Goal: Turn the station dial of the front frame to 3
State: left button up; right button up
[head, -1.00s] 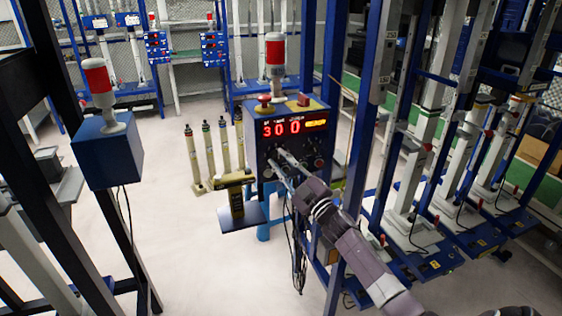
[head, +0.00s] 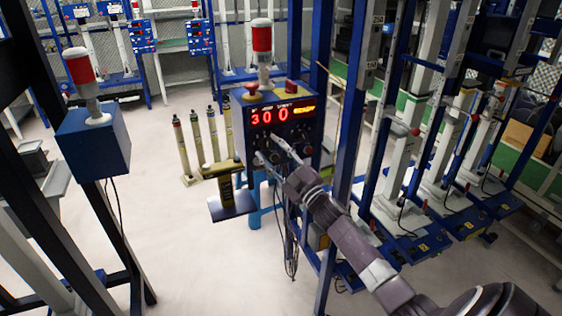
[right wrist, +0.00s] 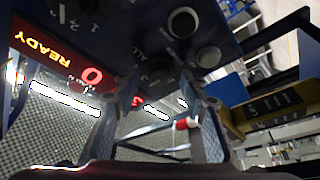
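The front frame's control box (head: 282,128) stands mid-picture in the head view. Its red display (head: 270,116) reads 3, 0, 0, with a yellow word beside it that shows as READY in the right wrist view (right wrist: 50,48). Small dials sit below the display. My right gripper (head: 275,142) reaches this dial row from the lower right. In the right wrist view its fingers (right wrist: 160,78) stand apart around a dark dial (right wrist: 157,68); I cannot tell if they touch it. The dial's pointer is hidden. My left gripper is out of view.
A red-and-white lamp (head: 262,42) and a red button (head: 252,90) top the box. Pale posts (head: 197,140) stand left. A blue lamp box (head: 95,142) is at far left.

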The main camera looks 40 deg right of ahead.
jog(key=v, duration=1.1)
jog(key=shift+s, duration=0.25)
